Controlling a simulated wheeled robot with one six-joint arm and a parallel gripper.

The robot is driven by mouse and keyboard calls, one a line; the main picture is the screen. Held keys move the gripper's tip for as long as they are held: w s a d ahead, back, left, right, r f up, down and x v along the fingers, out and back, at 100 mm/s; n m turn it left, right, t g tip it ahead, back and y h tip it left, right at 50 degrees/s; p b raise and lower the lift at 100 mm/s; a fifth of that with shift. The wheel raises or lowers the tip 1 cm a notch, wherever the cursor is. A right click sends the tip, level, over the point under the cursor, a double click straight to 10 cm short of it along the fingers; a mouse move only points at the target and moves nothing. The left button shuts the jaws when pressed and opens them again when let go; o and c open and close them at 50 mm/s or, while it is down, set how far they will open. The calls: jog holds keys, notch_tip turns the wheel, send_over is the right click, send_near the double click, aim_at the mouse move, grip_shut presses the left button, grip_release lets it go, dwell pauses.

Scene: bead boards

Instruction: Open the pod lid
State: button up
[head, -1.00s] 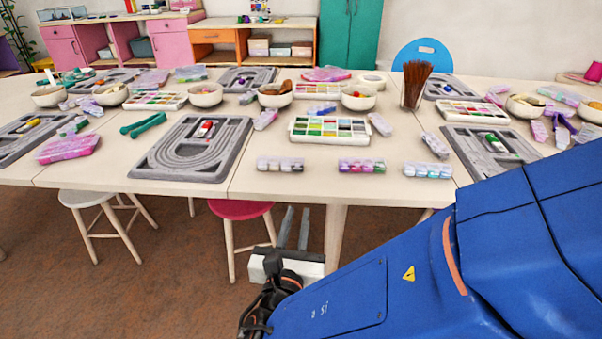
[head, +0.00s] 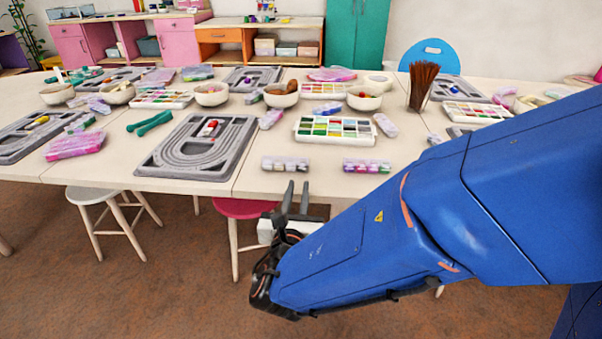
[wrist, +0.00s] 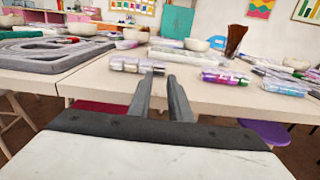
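A clear pod strip with grey-white contents (head: 285,163) lies at the table's front edge; in the wrist view it (wrist: 136,65) sits just beyond my fingertips. A second pod strip with purple and green contents (head: 367,165) lies to its right; it also shows in the wrist view (wrist: 225,77). A third strip (wrist: 285,87) shows further right in the wrist view, and my arm hides it in the head view. Their lids look shut, though they are small. My gripper (head: 295,184) is open and empty, its fingers pointing at the first strip from in front of the table edge, apart from it.
The table (head: 110,172) holds a grey bead board (head: 200,150) left of the strips and a bead tray (head: 335,130) behind them. A brush cup (head: 419,95) stands further back. A pink stool (head: 243,208) and a white stool (head: 92,196) stand under the front edge.

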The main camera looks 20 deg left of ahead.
aim_at(302, 167)
jog(key=x, duration=0.7)
jog(key=shift+w, duration=0.2)
grip_shut()
